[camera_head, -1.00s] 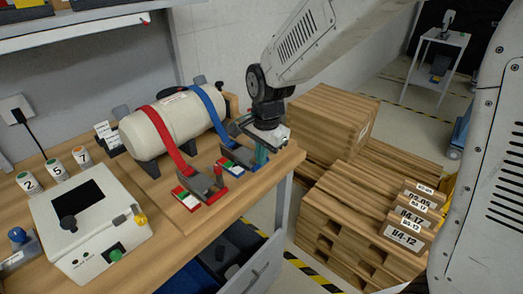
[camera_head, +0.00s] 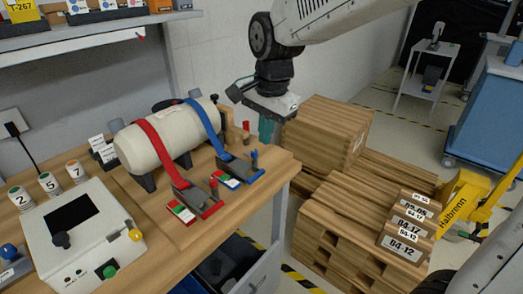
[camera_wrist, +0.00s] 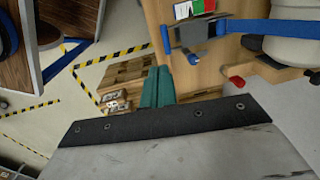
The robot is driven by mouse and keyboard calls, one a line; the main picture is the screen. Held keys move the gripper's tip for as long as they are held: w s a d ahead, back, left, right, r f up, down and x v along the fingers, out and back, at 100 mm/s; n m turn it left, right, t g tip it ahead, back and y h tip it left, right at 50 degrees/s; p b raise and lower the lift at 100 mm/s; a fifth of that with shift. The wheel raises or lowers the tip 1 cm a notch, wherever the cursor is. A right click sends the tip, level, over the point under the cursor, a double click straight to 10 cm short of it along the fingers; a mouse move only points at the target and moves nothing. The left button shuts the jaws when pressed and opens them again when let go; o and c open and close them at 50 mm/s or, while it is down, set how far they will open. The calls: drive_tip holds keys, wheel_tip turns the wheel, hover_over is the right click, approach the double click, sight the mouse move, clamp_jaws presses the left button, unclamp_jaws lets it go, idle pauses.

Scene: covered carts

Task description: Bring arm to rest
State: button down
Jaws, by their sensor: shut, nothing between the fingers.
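My gripper (camera_head: 266,130) points down with its teal fingers shut and empty. In the head view it hangs just past the right end of the workbench, in front of the wooden crate (camera_head: 330,130). The teal fingers also show in the wrist view (camera_wrist: 158,88), over the bench edge. My grey arm comes in from the upper right. On the bench, a cream cylinder (camera_head: 155,148) lies in a cradle under a red strap (camera_head: 163,150) and a blue strap (camera_head: 207,128). Each strap runs to a buckle at the front.
The wooden bench (camera_head: 165,225) holds a white control box (camera_head: 85,235) and numbered cups (camera_head: 48,183). An open drawer (camera_head: 255,275) juts out below. Pallets with labelled boxes (camera_head: 405,238) stand right of it. A blue cart (camera_head: 490,115) and a white side table (camera_head: 425,85) stand farther back.

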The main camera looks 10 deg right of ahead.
drive_tip(key=s+d+n, duration=0.5)
drive_tip(key=s+d, duration=0.1)
drive_tip(key=s, duration=0.5)
drive_tip(key=s+d+r+n, duration=0.1)
drive_tip(key=s+d+n, duration=0.4)
drive_tip(key=s, duration=0.7)
drive_tip(key=shift+s+d+n+h, duration=0.2)
drive_tip(key=shift+d+n+h, duration=0.15)
drive_tip(key=shift+d, duration=0.8)
